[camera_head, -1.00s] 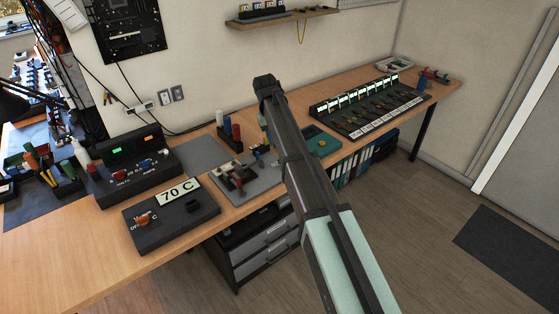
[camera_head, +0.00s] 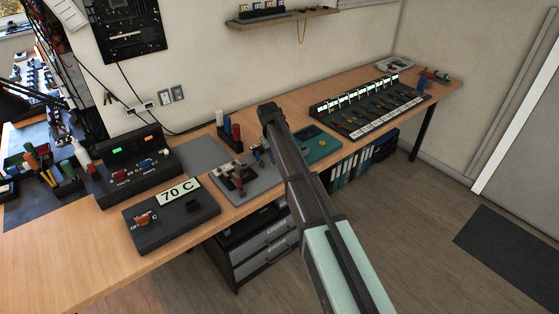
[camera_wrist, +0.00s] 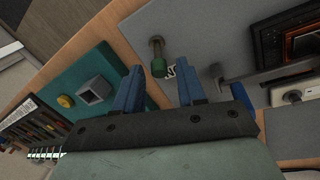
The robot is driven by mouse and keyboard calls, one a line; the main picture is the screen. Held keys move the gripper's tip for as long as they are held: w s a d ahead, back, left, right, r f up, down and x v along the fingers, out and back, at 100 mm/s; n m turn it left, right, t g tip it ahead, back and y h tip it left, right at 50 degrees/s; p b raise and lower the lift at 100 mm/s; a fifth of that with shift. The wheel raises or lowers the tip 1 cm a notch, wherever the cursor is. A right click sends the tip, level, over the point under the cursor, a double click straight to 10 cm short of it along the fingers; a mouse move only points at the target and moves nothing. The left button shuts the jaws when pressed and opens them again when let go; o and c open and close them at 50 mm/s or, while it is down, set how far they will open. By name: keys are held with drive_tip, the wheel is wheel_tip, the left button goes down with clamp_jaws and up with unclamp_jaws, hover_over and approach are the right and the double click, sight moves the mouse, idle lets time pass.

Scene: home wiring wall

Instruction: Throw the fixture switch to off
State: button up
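The fixture is a grey plate (camera_head: 262,187) on the bench, with a clamp-like mechanism (camera_head: 238,170) on its left part. In the wrist view, a short metal lever with a green tip (camera_wrist: 158,60) stands on the grey plate (camera_wrist: 205,25) beside partly hidden black lettering. I take this lever to be the switch; it is not clear in the head view. My gripper (camera_wrist: 161,75) is open, its blue fingers pointing at the plate. The green tip shows between the fingertips, with no visible contact. The gripper (camera_head: 265,157) also shows over the plate's right part in the head view.
A teal box (camera_head: 318,143) with a yellow button is right of the plate.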

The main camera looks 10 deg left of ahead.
drive_tip(key=shift+w+d+f, duration=0.1)
drive_tip(key=shift+d+f, duration=0.05)
drive_tip(key=shift+f, duration=0.7)
drive_tip(key=shift+c, duration=0.4)
clamp_jaws()
